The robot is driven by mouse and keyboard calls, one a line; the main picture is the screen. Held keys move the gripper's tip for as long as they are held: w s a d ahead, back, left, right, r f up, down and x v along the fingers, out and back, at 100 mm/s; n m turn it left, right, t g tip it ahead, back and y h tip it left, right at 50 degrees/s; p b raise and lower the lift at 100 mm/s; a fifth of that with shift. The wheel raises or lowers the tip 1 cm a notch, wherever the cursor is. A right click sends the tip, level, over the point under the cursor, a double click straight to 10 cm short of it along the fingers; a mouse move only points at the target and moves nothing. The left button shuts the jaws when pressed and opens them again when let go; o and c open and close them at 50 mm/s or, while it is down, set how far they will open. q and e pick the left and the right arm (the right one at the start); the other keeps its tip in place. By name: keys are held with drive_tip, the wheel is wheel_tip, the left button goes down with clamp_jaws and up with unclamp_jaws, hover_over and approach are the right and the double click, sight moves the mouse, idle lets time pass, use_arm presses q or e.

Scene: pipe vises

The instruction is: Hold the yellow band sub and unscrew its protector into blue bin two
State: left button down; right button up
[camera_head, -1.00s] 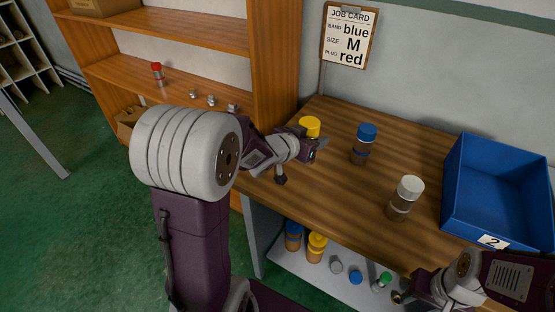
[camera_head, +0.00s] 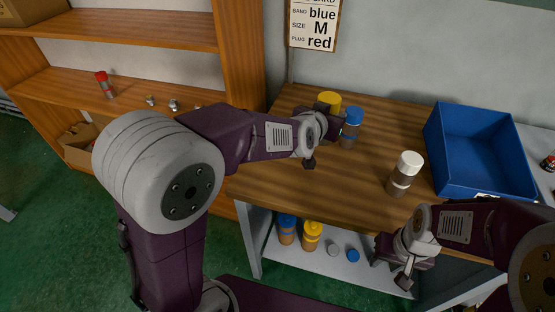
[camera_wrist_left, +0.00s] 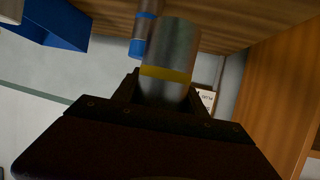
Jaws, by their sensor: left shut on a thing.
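My left gripper (camera_head: 338,123) is shut on the yellow band sub, over the bench. In the left wrist view the yellow band sub (camera_wrist_left: 170,60) is a grey metal cylinder with a yellow band, between the fingers of the left gripper (camera_wrist_left: 160,97). Its yellow protector (camera_head: 329,99) shows on top in the head view; the gripper hides the body there. Blue bin two (camera_head: 480,187) is an open, empty-looking box at the bench's right.
A blue-capped sub (camera_head: 351,128) stands close beside the held one, and a white-capped sub (camera_head: 404,174) stands nearer the bin. The job card (camera_head: 315,25) hangs on the wall. Several capped parts sit on the shelf below (camera_head: 280,262). The bench (camera_head: 300,187) is clear in front.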

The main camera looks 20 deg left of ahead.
use_arm(q)
drive_tip(key=shift+a+f+b, duration=0.25)
drive_tip(key=shift+a+b, duration=0.05)
drive_tip(key=shift+b, duration=0.1)
drive_tip(key=a+f+b, duration=0.1)
drive_tip(key=a+f, duration=0.2)
drive_tip(key=a, duration=0.1)
drive_tip(key=a+f+b, duration=0.1)
drive_tip(key=a+f, duration=0.2)
drive_tip(key=f, duration=0.1)
drive_tip(key=a+f+b, duration=0.1)
drive_tip(key=a+f, duration=0.2)
drive_tip(key=a, duration=0.1)
drive_tip(key=shift+s+a+f, duration=0.2)
drive_tip(key=shift+a+f, duration=0.1)
drive_tip(key=shift+w, duration=0.1)
drive_tip(key=shift+r, duration=0.1)
